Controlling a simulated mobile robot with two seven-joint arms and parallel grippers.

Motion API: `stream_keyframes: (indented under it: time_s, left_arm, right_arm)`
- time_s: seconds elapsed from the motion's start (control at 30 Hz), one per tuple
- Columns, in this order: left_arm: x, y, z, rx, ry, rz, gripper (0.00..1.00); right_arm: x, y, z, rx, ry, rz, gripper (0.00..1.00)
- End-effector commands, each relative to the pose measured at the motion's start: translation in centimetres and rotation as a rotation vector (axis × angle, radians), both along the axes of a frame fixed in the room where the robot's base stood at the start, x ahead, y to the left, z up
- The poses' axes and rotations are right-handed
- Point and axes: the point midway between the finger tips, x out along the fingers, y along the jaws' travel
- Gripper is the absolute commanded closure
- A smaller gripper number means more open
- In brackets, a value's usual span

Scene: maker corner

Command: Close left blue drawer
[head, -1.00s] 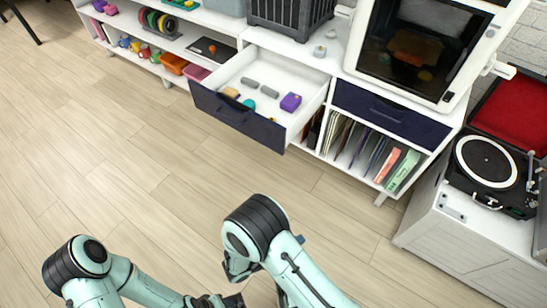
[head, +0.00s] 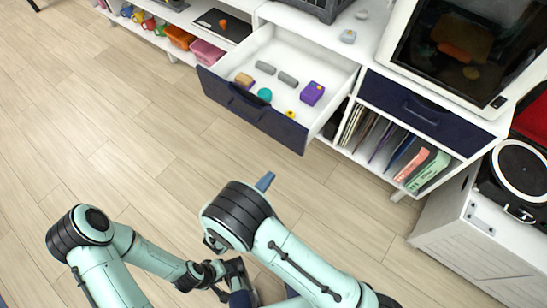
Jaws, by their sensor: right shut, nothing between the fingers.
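The left blue drawer (head: 250,110) is pulled well out of the white cabinet, with its dark blue front toward me. Inside lie a purple block (head: 312,93), a teal ball (head: 264,94), two grey pieces, a tan block and a small yellow piece. My right gripper (head: 265,182) shows only as a shut blue tip past my right arm's dark joint. It is empty, below the drawer front in the picture and apart from it. My left arm reaches in at the lower left. Its gripper is mostly hidden behind my right arm, so its fingers cannot be made out.
The right blue drawer (head: 413,110) is shut, above a shelf of records (head: 381,139). A white machine (head: 448,45) stands on the cabinet. A turntable (head: 519,172) is at the right. The wood floor before the drawer is clear.

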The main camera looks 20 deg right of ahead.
Motion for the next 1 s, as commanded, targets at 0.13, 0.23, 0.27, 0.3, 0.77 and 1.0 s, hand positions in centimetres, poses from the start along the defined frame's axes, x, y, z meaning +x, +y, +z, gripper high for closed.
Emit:
stream_keyframes:
  time_s: [0.13,0.23,0.27,0.3,0.77,1.0]
  left_arm:
    - [0.3,0.2,-0.3,0.004,-0.007,0.003,0.57]
    - [0.5,0.3,-0.5,0.007,-0.015,0.007,0.57]
    - [0.6,0.3,-0.6,0.008,-0.017,0.007,0.57]
    - [0.7,0.4,-0.7,0.009,-0.02,0.008,0.57]
    - [1.8,0.8,-1.4,0.023,-0.047,0.02,0.57]
    - [1.8,0.8,-1.5,0.024,-0.049,0.021,0.57]
  right_arm:
    - [1.6,-2.3,-0.1,0.0,0.0,-0.006,1.0]
    - [3.0,-4.0,-0.1,0.001,0.001,-0.006,1.0]
    - [3.4,-4.5,-0.1,0.0,0.0,-0.006,1.0]
    - [3.9,-5.3,-0.1,-0.001,0.001,-0.006,1.0]
    - [7.8,-10.1,-0.1,0.0,0.001,-0.002,1.0]
    - [7.9,-10.2,0.0,0.0,0.001,0.0,1.0]
